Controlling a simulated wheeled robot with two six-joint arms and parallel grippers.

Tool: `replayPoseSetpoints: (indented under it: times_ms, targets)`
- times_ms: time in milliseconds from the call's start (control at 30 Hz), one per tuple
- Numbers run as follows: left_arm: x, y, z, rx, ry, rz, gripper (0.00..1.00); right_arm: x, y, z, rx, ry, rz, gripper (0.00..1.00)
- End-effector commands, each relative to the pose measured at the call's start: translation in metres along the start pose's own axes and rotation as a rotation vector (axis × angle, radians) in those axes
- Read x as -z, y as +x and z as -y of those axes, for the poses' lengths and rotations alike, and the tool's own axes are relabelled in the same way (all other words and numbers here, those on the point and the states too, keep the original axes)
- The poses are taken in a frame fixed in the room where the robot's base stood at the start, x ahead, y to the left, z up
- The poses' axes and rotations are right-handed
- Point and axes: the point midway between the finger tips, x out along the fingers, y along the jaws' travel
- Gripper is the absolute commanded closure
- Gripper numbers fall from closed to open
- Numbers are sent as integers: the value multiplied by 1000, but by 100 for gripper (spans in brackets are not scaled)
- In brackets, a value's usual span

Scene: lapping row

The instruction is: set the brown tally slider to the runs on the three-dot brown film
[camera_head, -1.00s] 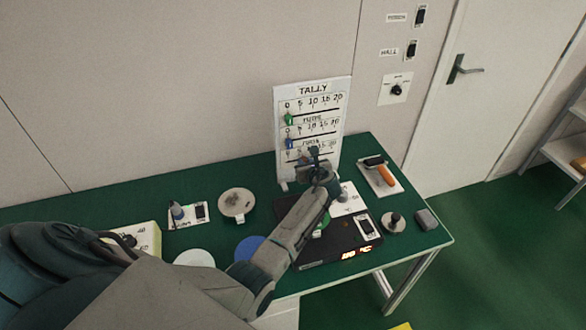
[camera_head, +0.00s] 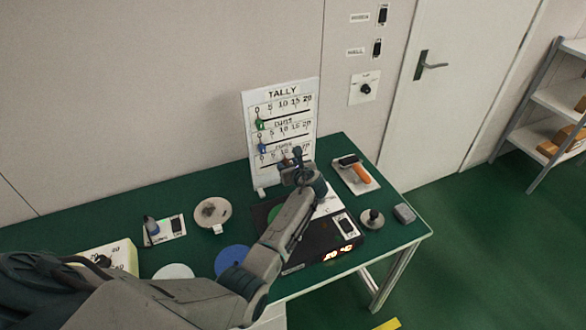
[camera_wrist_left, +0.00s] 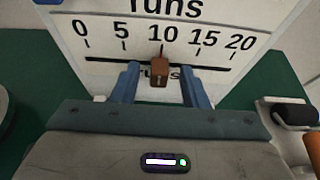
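The white tally board (camera_head: 280,94) stands upright at the back of the table, with three slider rows. The brown slider (camera_wrist_left: 160,72) sits on its slot just under the 10 mark of the lowest row, seen close in the left wrist view. My left gripper (camera_head: 297,162) is at that row. Its two blue fingers stand apart on either side of the brown slider, with a gap visible on both sides. The green slider (camera_head: 260,124) and blue slider (camera_head: 262,147) are at the 0 end of their rows. I cannot make out a three-dot brown film. My right gripper is not in view.
A dark hot plate (camera_head: 320,249) with a lit display lies below my left arm. A pale round dish (camera_head: 212,212), a blue disc (camera_head: 232,258) and an orange-handled tool (camera_head: 361,172) are on the green table. The room's door (camera_head: 455,80) is at right.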

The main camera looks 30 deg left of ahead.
Motion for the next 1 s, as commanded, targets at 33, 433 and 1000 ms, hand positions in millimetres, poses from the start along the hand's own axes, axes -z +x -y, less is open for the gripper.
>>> replayPoseSetpoints:
  times_ms: [33, 433, 1000]
  targets:
    - [1, -5, 0, 1, -2, -1, 60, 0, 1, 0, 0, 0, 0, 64]
    - [3, -76, 1, 2, -3, -2, 60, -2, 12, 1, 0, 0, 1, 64]
    - [1, -105, 0, 0, 0, -1, 60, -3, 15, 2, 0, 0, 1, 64]
